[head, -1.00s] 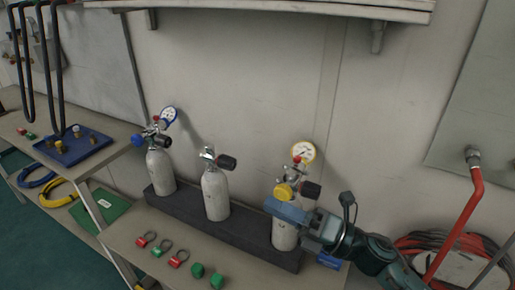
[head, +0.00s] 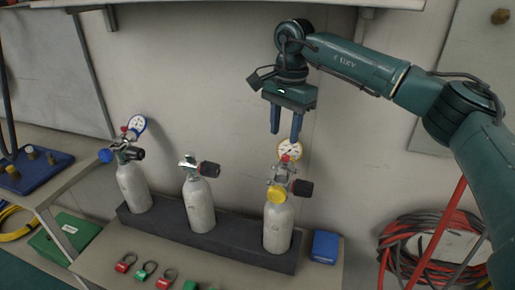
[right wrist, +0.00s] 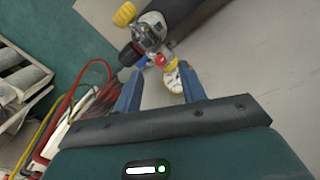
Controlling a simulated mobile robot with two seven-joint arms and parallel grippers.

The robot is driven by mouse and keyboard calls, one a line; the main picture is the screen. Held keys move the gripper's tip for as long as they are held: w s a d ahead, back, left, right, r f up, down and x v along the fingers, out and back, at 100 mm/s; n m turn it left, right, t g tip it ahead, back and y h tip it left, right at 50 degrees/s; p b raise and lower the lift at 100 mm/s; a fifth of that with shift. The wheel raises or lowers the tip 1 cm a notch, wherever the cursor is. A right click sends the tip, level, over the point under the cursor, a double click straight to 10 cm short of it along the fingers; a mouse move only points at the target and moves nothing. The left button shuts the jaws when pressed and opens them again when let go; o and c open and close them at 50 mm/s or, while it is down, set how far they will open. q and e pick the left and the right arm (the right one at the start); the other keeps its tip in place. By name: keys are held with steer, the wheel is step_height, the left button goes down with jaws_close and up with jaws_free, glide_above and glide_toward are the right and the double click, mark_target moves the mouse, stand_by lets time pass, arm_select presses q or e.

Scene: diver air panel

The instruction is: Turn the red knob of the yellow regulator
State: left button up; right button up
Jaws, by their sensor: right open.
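The yellow regulator (head: 277,193) sits on the right-hand grey cylinder (head: 278,228), with a yellow-rimmed gauge (head: 290,149) behind it. Its small red knob (head: 285,158) points up just in front of the gauge. In the right wrist view the red knob (right wrist: 160,60) shows beside the gauge (right wrist: 172,80), between the blue fingers and beyond their tips. My right gripper (head: 286,138) is open and points down above the knob and gauge, holding nothing. My left gripper is not in view.
A black rack (head: 230,240) holds the cylinders. The middle cylinder (head: 200,205) and a left one with a blue-rimmed gauge (head: 137,124) stand nearby. A blue box (head: 325,246) lies at right. A shelf (head: 230,4) overhangs above; coiled hoses (head: 400,245) hang right.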

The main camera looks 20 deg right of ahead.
mark_target(286, 156)
steer(key=shift+w+d+r+h, duration=0.15)
steer(key=shift+d+r+h, duration=0.15)
steer(key=shift+d+r, duration=0.15)
steer(key=shift+f, duration=0.2)
step_height(286, 156, down, 7)
steer(key=shift+p, duration=0.4)
jaws_close()
